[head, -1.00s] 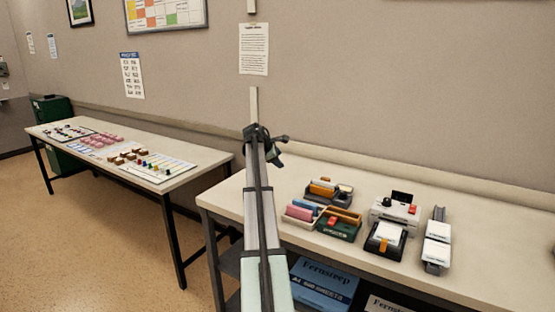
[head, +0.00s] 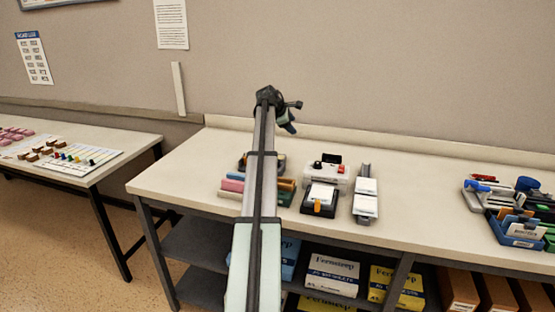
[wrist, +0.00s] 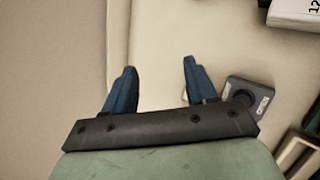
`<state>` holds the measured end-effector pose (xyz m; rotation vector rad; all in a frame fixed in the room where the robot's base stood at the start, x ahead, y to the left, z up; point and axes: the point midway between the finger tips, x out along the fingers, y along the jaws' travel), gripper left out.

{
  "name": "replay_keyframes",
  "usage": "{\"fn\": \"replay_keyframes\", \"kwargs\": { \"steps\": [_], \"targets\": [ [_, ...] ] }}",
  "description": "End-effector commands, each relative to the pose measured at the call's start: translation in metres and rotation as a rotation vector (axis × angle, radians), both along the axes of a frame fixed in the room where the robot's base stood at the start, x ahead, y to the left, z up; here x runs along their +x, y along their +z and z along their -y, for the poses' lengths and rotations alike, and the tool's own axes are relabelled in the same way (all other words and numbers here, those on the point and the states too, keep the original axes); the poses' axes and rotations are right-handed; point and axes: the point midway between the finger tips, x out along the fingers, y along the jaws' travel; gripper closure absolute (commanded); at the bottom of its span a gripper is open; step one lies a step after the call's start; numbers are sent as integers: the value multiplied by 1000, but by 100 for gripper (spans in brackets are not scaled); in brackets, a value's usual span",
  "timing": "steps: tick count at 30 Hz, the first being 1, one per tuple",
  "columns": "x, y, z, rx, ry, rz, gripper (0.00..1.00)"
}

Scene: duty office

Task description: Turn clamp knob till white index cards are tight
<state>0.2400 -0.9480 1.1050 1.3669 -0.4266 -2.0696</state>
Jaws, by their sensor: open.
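White index cards appear as pale blocks on a long grey holder (head: 366,186) on the right desk in the head view. Another white stack sits in a black holder with an orange part (head: 320,198) just left of it. I cannot tell for certain which holds the clamp. My gripper (head: 288,124) is over the back of the desk, left of and behind both. In the wrist view my gripper (wrist: 160,66) has its blue fingers apart, with nothing between them. A dark grey block with a round black knob (wrist: 245,97) lies right of the fingers.
A blue tray (head: 520,232) is at far right. Desk between is clear.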

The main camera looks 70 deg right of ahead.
Motion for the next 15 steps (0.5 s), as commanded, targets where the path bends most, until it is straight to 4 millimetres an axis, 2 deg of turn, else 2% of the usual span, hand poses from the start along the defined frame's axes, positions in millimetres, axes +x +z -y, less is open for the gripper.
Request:
{"fn": "replay_keyframes", "kwargs": {
  "steps": [1,3,9,12,15],
  "targets": [
    [-25,2,7,7,-25,24,43],
    [-51,2,12,24,-53,63,43],
    [-105,-1,16,111,-119,224,43],
    [-111,-3,12,177,-135,330,43],
    [-99,-5,4,255,-130,431,43]
  ]
}}
